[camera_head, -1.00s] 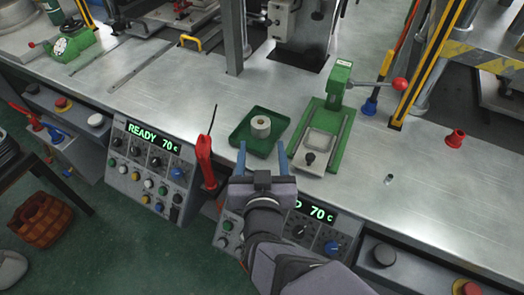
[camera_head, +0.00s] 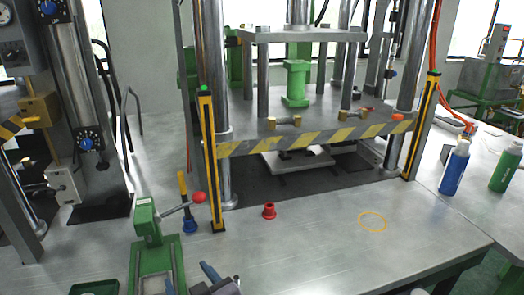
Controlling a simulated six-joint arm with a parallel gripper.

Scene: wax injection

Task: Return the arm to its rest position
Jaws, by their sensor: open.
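My gripper (camera_head: 188,274) shows only in part at the bottom edge of the head view, left of centre. Its two blue-grey fingers are apart, with nothing visible between them. They are by the front part of a green clamp fixture (camera_head: 145,232). I cannot tell how far above the table they are. Most of my arm is below the frame.
A lever with a red knob (camera_head: 199,197) reaches right from the fixture. A blue bottle (camera_head: 454,168) is at right. The table's front right is clear.

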